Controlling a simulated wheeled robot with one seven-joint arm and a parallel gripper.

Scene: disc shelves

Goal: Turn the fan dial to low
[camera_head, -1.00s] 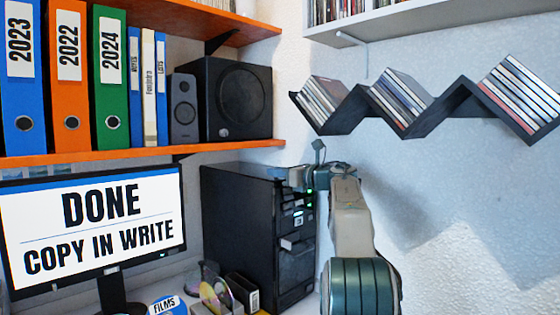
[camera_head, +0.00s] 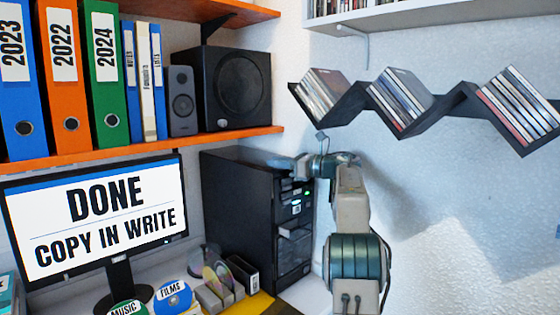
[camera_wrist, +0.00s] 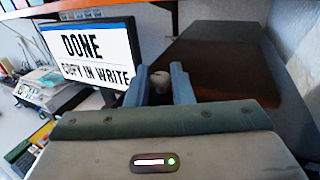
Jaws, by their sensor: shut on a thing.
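In the head view my gripper (camera_head: 280,162) is at the tower's upper front edge. The dial's markings and its setting cannot be read. In the head view the dial cannot be made out at my gripper.
A monitor (camera_head: 95,222) reading "DONE COPY IN WRITE" stands left of the tower. The orange shelf (camera_head: 150,145) with binders and a speaker (camera_head: 238,88) runs above it. A zigzag disc rack (camera_head: 335,112) hangs above right of my arm.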

